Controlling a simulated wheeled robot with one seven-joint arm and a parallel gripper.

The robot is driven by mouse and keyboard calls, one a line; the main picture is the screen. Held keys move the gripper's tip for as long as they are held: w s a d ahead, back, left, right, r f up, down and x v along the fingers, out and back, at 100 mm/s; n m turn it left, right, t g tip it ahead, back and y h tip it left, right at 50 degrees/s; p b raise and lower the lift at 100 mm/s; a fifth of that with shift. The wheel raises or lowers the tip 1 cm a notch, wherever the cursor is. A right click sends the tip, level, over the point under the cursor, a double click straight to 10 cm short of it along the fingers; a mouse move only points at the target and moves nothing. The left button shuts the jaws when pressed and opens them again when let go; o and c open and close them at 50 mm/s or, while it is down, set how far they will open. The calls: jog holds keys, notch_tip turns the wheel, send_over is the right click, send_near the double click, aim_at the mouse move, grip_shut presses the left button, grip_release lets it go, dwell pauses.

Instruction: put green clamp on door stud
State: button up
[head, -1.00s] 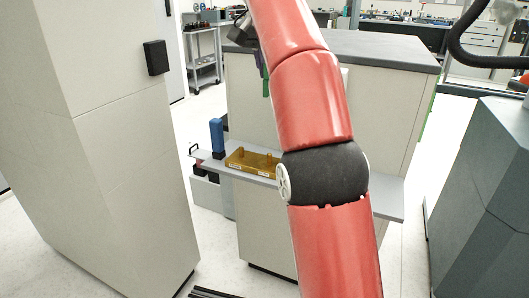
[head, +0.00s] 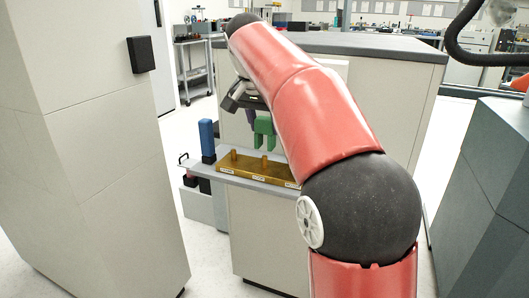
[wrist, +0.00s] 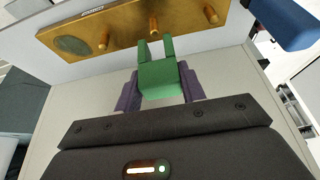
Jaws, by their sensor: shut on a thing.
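My gripper (wrist: 159,88) is shut on the green clamp (wrist: 162,76), with a purple finger on each side of it. The clamp has two prongs pointing away from the gripper, with a gap between them. In the head view the clamp (head: 264,132) hangs prongs down above the brass stud block (head: 250,174). In the wrist view the block (wrist: 125,30) carries upright studs, and the prongs lie near the middle stud (wrist: 154,26). I cannot tell whether they touch. The labels are too small to read, so I cannot tell which stud is the door stud.
The block lies on a grey shelf (head: 232,179) fixed to a cabinet (head: 262,238). A blue upright object (head: 206,138) stands at the shelf's left end. A tall pale cabinet (head: 95,150) is at the left, and a dark grey unit (head: 490,180) at the right.

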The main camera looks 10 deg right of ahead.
jog(key=shift+f+b, duration=0.6)
jog(key=shift+f, duration=1.85)
jog(key=o, duration=1.1)
jog(key=shift+f, duration=0.1)
jog(key=p+v, duration=0.3)
jog(key=v, duration=0.9)
jog(key=shift+w+r, duration=0.1)
jog(key=shift+r, duration=0.1)
